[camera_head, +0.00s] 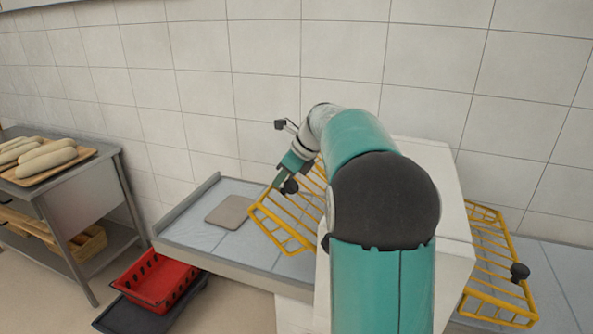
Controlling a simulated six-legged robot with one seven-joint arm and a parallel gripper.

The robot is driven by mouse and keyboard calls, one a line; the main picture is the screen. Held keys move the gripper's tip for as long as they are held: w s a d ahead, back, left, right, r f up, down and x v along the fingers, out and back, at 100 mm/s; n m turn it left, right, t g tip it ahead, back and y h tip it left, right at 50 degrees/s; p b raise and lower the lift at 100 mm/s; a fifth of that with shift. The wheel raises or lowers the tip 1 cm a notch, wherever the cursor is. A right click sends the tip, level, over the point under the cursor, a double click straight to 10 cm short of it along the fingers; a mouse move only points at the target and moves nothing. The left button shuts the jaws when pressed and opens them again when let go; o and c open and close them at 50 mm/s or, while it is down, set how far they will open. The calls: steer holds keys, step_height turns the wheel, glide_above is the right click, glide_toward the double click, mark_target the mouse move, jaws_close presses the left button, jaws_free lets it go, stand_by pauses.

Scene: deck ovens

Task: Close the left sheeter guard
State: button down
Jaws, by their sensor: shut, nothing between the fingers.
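The left sheeter guard (277,226) is a yellow wire frame with a black knob (290,186) at its upper edge. It slants over the left bed of the white sheeter (455,215). My gripper (279,182) is at the end of my teal arm, right by the knob; I cannot tell whether they touch. The gripper is shut and holds nothing. My arm hides much of the sheeter's body and part of the guard's right side.
A right yellow guard (488,262) with a black knob hangs over the right bed (570,285). A flat grey piece (229,212) lies on the left bed. A steel table (85,190) with loaves is at left.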

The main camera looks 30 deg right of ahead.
steer(key=w+a+f+g+h, duration=0.1)
steer(key=w+f+g+h, duration=0.1)
steer(key=f, duration=0.5)
steer(key=w+a+f+g+h, duration=0.2)
steer(key=f+g, duration=0.3)
steer(key=f, duration=0.3)
steer(key=shift+a+g+h, duration=0.15)
steer(key=shift+g+h, duration=0.15)
steer(key=shift+h, duration=0.6)
steer(key=shift+f, duration=0.15)
